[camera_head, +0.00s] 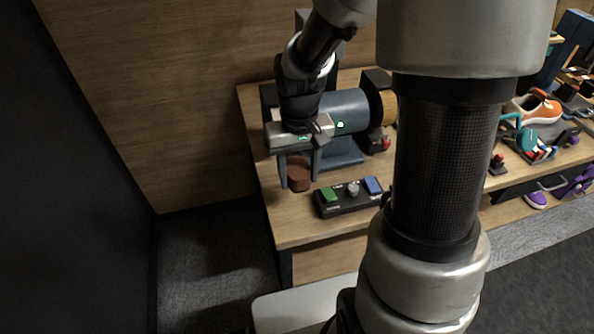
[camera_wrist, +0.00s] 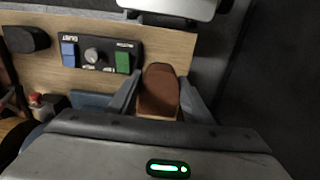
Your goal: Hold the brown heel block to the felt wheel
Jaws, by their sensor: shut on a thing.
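The brown heel block (camera_head: 299,173) is between the fingers of my gripper (camera_head: 299,182), which is shut on it, near the left end of the bench. In the wrist view the block (camera_wrist: 159,92) sits between both fingers of my gripper (camera_wrist: 160,105). A blue-grey grinder motor (camera_head: 346,108) stands just behind and to the right, with a tan wheel (camera_head: 382,106) at its right end. My wrist hides the motor's left end, so I cannot tell whether a felt wheel is there or whether the block touches one.
A black control box (camera_head: 347,197) with green and blue buttons and a grey knob lies in front of the motor; it also shows in the wrist view (camera_wrist: 100,56). A red button (camera_head: 386,144) is by the motor. An orange sneaker (camera_head: 533,107) is far right. Bare bench top (camera_head: 290,229) lies front left.

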